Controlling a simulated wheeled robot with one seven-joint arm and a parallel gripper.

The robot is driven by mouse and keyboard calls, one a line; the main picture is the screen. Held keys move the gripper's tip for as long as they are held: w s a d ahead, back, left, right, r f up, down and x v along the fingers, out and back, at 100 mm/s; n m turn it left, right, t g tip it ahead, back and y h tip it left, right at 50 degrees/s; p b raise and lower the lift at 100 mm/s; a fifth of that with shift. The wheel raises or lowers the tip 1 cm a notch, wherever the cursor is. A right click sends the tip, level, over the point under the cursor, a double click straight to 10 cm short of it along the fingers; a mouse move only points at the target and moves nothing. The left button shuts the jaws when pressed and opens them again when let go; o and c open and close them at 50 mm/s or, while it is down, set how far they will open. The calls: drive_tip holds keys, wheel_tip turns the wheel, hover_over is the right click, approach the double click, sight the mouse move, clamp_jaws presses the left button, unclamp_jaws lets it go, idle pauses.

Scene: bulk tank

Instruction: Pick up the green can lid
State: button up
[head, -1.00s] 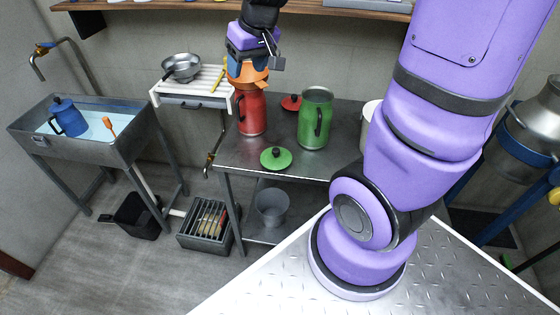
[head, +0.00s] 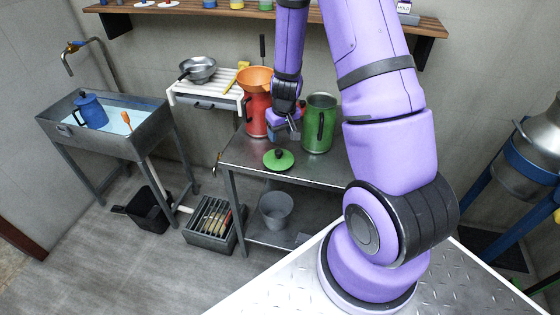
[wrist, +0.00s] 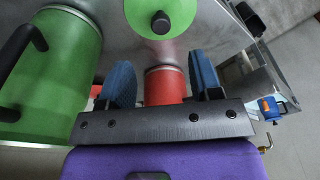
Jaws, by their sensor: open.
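The green can lid (head: 278,159) lies flat on the steel table near its front edge, with a black knob on top. In the wrist view the lid (wrist: 175,14) shows at the top, beyond my fingertips and cut off by the frame edge. My gripper (head: 285,132) is open and empty, a little above and behind the lid in the head view. Its two blue fingers (wrist: 162,80) are apart in the wrist view. The green can (head: 319,124) stands upright to the right, open at the top. It also shows at left in the wrist view (wrist: 62,75).
The red can (head: 256,116) with an orange funnel (head: 255,79) on it stands left of my gripper; its red body (wrist: 165,87) shows between my fingers. The steel table (head: 245,152) is bare left of the lid. A wash trough (head: 150,135) stands far left.

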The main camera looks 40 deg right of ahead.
sight(279, 151)
drive_tip(key=shift+w+f, duration=0.3)
drive_tip(key=shift+f, duration=1.4)
drive_tip(key=shift+w+f, duration=0.3)
drive_tip(key=shift+f, duration=1.45)
drive_tip(key=shift+w+f, duration=0.3)
drive_tip(key=shift+f, duration=1.4)
drive_tip(key=shift+c, duration=0.2)
drive_tip(key=c, duration=1)
